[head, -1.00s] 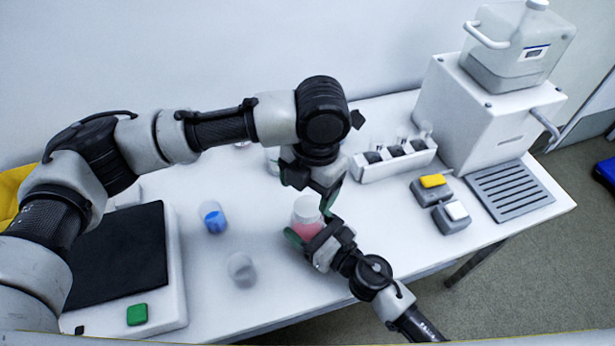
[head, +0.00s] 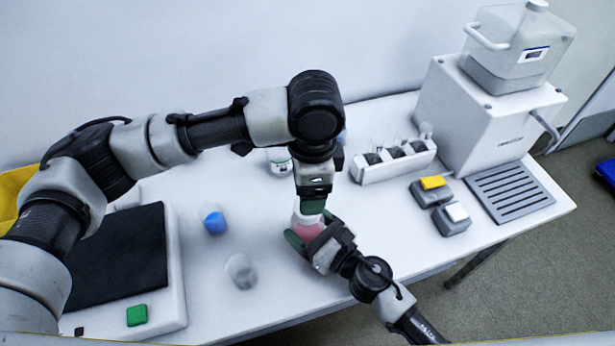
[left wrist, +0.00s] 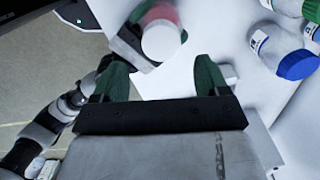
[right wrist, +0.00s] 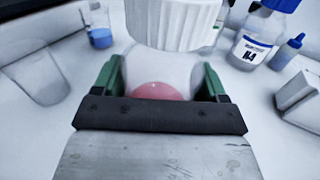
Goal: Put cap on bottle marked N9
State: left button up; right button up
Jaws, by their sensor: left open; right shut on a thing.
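My right gripper (head: 310,229) is shut on a clear bottle with pink liquid (right wrist: 158,72), which stands upright between its fingers. A white ribbed cap (right wrist: 175,22) sits at the bottle's top; I cannot tell how tightly it is seated. The cap's round top also shows in the left wrist view (left wrist: 162,41). No label is visible on this bottle, so I cannot read its mark. My left gripper (head: 312,205) is open and points down close above the cap. In the left wrist view its fingers (left wrist: 160,75) are spread, with the cap just beyond their tips.
A blue-capped bottle (right wrist: 258,40) stands behind, its label reading about N-4. A beaker of blue liquid (head: 214,221) and an empty beaker (head: 241,270) stand left of the held bottle. A white rack (head: 395,162) and two button boxes (head: 430,190) are to the right.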

aim_at(307, 226)
pick_arm(q)
jog(key=n, duration=0.4)
jog(key=shift+r+n, duration=0.1)
jog(key=shift+n, duration=0.3)
jog(key=n, duration=0.6)
jog(key=shift+r+n, duration=0.2)
jog(key=shift+n, duration=0.2)
jog(key=n, duration=0.6)
jog(key=shift+r+n, duration=0.15)
jog(key=shift+n, duration=0.15)
jog(key=n, duration=0.6)
jog(key=shift+a+r+h, duration=0.1)
jog(key=shift+h, duration=0.2)
jog(key=shift+f, duration=4)
